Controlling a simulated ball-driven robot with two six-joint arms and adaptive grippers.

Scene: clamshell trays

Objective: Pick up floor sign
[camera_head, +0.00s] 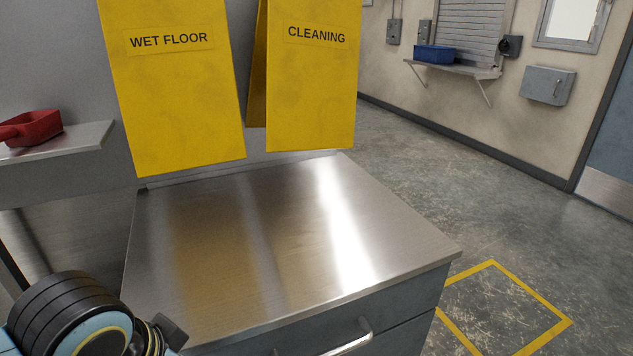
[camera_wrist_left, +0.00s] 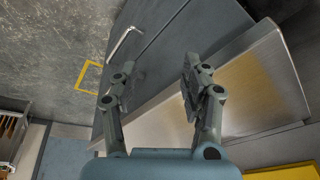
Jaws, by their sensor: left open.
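Two yellow floor signs hang above the back of a metal-topped cabinet in the head view. The left one (camera_head: 175,100) reads "WET FLOOR" and the right one (camera_head: 312,95) reads "CLEANING". Their tops are cut off by the frame. A yellow patch at the lower right of the left wrist view (camera_wrist_left: 285,172) looks like part of a sign. My left gripper (camera_wrist_left: 155,85) is open and empty, near the cabinet's front edge. In the head view only my left arm's wrist part shows at the lower left. My right gripper is not in view.
The cabinet top (camera_head: 290,240) is bare and shiny, with a drawer handle (camera_head: 348,338) in front. A red scoop (camera_head: 30,128) lies on a shelf at left. A blue bin (camera_head: 435,54) stands on a far wall shelf. A yellow floor square (camera_head: 570,322) marks open floor at right.

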